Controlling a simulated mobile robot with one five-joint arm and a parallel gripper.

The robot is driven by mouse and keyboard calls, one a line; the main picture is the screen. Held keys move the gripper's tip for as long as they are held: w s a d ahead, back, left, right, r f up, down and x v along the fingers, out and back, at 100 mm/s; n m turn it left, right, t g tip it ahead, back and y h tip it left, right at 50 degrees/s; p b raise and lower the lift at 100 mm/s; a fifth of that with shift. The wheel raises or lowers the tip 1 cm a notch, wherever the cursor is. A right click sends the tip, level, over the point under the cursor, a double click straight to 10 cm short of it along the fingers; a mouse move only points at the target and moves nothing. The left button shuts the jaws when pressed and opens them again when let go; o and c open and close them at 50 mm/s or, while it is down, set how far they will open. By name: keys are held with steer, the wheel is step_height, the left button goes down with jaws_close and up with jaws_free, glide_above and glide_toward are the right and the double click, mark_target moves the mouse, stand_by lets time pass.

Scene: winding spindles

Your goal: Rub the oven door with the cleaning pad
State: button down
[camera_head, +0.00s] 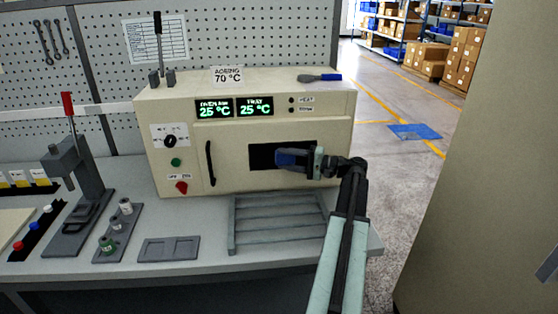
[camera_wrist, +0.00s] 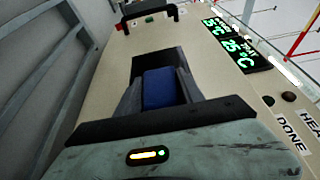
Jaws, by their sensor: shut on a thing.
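The beige oven (camera_head: 170,99) stands on the bench, its door (camera_head: 232,178) shut, with a dark window (camera_head: 262,153) and a black upright handle (camera_head: 210,163) at left. My gripper (camera_head: 286,158) is in front of the window's right part. It is shut on the blue cleaning pad (camera_head: 292,157). The pad also shows between the fingers in the wrist view (camera_wrist: 159,88), with the dark window (camera_wrist: 150,60) behind it. I cannot tell whether the pad touches the door. The gripper hides part of the window.
A slatted grey rack (camera_head: 278,225) lies below the door. At left stand a press with a red lever (camera_head: 67,105), a spindle holder (camera_head: 118,228) and a shallow empty tray (camera_head: 168,249). Open floor lies right of the bench.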

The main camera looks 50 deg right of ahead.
steer(key=s+d, duration=0.3)
steer(key=d, duration=0.1)
steer(key=shift+s, duration=0.2)
stand_by(0.3)
steer(key=shift+d, duration=0.1)
steer(key=shift+w+a, duration=0.6)
steer(key=shift+a, duration=0.2)
steer(key=shift+w+a, duration=0.6)
steer(key=shift+a, duration=0.15)
steer(key=shift+w+a, duration=1.5)
steer(key=shift+a, duration=0.05)
steer(key=shift+s, duration=0.1)
steer(key=shift+s+a, duration=1.9)
steer(key=shift+s, duration=0.3)
